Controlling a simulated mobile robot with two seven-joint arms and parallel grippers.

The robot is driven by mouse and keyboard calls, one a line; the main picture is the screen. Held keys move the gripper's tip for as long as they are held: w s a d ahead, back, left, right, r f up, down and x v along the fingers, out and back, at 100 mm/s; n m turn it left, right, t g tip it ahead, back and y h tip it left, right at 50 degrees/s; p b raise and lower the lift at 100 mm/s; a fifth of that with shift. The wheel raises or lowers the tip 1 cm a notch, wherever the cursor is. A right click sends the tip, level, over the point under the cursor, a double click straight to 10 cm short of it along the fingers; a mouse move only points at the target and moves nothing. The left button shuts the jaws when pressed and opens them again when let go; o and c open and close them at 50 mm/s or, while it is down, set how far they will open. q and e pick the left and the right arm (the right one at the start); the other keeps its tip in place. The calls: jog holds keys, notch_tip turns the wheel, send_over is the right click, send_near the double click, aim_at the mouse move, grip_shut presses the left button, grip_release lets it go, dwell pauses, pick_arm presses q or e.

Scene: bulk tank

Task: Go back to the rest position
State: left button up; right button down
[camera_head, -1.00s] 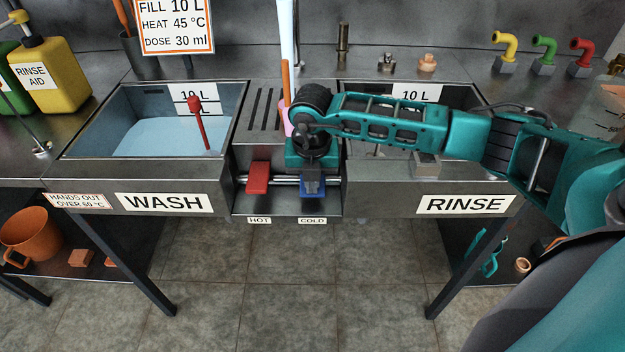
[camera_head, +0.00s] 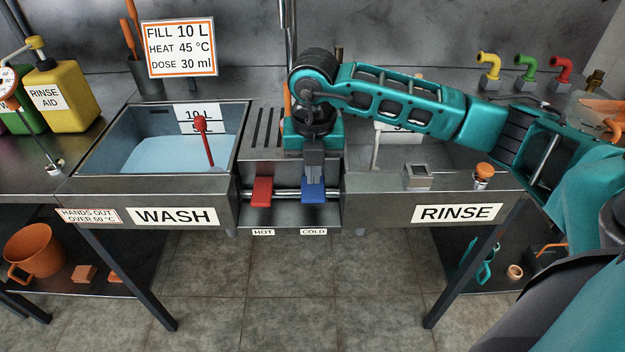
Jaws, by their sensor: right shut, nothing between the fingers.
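My right gripper (camera_head: 314,172) is shut and empty, pointing down in front of the middle of the sink unit. Its fingertips are just above or at the blue COLD lever (camera_head: 313,194); I cannot tell whether they touch. The red HOT lever (camera_head: 262,191) is just left of it on the same bar. My right arm reaches in from the right across the rinse basin and hides much of it. My left gripper is not in view.
The wash basin (camera_head: 108,140) at left holds pale blue liquid and a red-knobbed rod (camera_head: 203,135). A yellow rinse aid bottle (camera_head: 62,97) stands far left. An orange-topped fitting (camera_head: 484,173) and coloured taps (camera_head: 525,65) are at right. The tiled floor ahead is clear.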

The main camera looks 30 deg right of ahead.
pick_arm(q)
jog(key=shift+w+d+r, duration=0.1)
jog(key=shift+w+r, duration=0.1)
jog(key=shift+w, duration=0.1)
pick_arm(e)
jog(key=shift+s+a+r, duration=0.15)
jog(key=shift+s+r, duration=0.1)
jog(key=shift+r, duration=0.45)
jog(key=shift+a, duration=0.1)
